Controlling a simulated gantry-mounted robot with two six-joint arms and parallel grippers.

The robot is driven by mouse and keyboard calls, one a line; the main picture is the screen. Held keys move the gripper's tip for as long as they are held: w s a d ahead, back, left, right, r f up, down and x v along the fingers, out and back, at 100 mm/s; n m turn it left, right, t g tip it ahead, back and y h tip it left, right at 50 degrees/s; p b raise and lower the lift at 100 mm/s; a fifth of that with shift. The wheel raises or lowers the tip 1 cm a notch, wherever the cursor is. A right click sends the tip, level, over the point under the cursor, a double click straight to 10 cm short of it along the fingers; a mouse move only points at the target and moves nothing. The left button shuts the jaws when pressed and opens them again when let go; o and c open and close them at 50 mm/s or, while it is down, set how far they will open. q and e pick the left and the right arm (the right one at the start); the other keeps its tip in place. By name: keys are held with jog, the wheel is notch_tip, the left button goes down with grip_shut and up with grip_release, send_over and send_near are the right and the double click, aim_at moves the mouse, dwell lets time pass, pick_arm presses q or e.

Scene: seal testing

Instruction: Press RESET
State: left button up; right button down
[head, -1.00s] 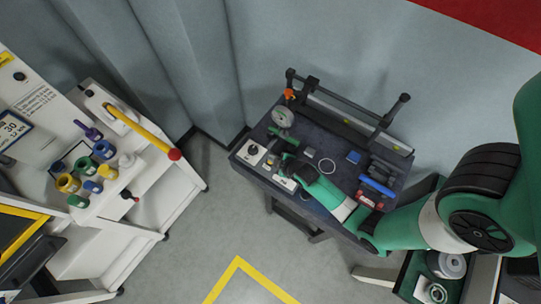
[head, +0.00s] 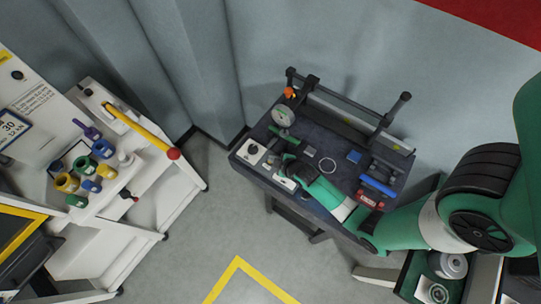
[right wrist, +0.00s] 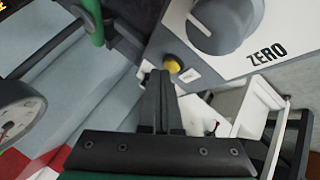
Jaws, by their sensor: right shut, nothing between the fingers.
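A white panel with a grey knob marked ZERO (right wrist: 222,22) fills the upper right of the right wrist view. Beside it is a small yellow button (right wrist: 172,64) on a grey strip with a tiny label that I cannot read. My right gripper (right wrist: 160,76) is shut and empty. Its fingertips are right by the yellow button in the picture; I cannot tell whether they touch it. In the head view my right gripper (head: 276,161) is low over the front of the dark bench (head: 325,208), between two white control panels (head: 250,151). My left gripper is not in view.
A round gauge (head: 282,117) stands at the bench's back left, near a green bar. A ring (head: 327,165), a blue block (head: 354,157) and blue-handled items (head: 377,186) lie to the right. A rail (head: 345,115) runs along the back. A white cart (head: 140,225) stands left.

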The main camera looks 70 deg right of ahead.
jog(key=shift+f, duration=0.35)
jog(key=shift+r, duration=0.1)
dwell(0.4)
jog(key=shift+r+p, duration=0.65)
jog(key=shift+r, duration=0.1)
notch_tip(320, 180, up, 5)
jog(key=p, duration=0.5)
dwell(0.6)
